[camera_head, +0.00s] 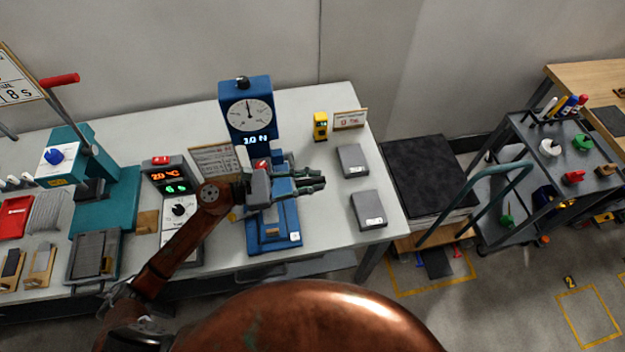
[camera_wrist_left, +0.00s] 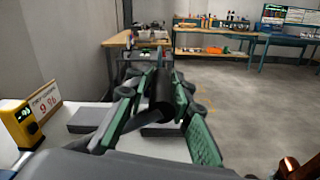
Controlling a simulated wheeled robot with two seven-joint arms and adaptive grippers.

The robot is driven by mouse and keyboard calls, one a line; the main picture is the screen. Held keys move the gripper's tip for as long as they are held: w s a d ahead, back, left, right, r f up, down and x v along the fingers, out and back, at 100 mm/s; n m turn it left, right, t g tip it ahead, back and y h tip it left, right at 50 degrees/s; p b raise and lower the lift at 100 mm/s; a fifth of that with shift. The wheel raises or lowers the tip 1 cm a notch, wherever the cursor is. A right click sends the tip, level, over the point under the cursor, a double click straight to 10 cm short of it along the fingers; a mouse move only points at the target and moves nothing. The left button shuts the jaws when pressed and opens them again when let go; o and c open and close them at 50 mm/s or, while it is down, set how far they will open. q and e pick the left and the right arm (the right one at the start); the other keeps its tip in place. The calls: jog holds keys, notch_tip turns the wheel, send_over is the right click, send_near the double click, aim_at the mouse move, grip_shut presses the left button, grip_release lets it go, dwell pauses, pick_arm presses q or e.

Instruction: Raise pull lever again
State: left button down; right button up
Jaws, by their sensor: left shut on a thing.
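The blue pull tester (camera_head: 247,105) stands on the grey bench, with a round dial and a lit readout that seems to say 1.0 N. My left gripper (camera_head: 314,183) is in front of its column, above its blue base, with the fingers pointing right. In the left wrist view the green fingers of my left gripper (camera_wrist_left: 168,105) are shut around a black cylindrical grip (camera_wrist_left: 162,92), which looks like the end of the pull lever. The rest of the lever is hidden behind the gripper and arm. My right gripper is not in view.
Two grey boxes (camera_head: 352,160) (camera_head: 369,210) lie right of the tester. A yellow gauge (camera_head: 320,126) and a small sign (camera_head: 349,119) stand behind them. Left are a control box (camera_head: 166,177) and a teal press (camera_head: 110,205) with a red-handled lever (camera_head: 60,79). A cart (camera_head: 545,150) stands at right.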

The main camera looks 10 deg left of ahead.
pick_arm(q)
jog(key=shift+s+f, duration=0.1)
jog(key=shift+f, duration=0.1)
jog(key=shift+r, duration=0.35)
jog(key=w+a+r+n+p, duration=0.2)
jog(key=w+r+n, duration=0.3)
jog(key=w+r, duration=0.1)
jog(key=shift+w+r+n+p, duration=0.3)
jog(key=shift+w+n+p, duration=0.05)
jog(key=shift+n, duration=0.05)
jog(key=shift+a, duration=0.1)
jog(key=c, duration=1.8)
grip_release()
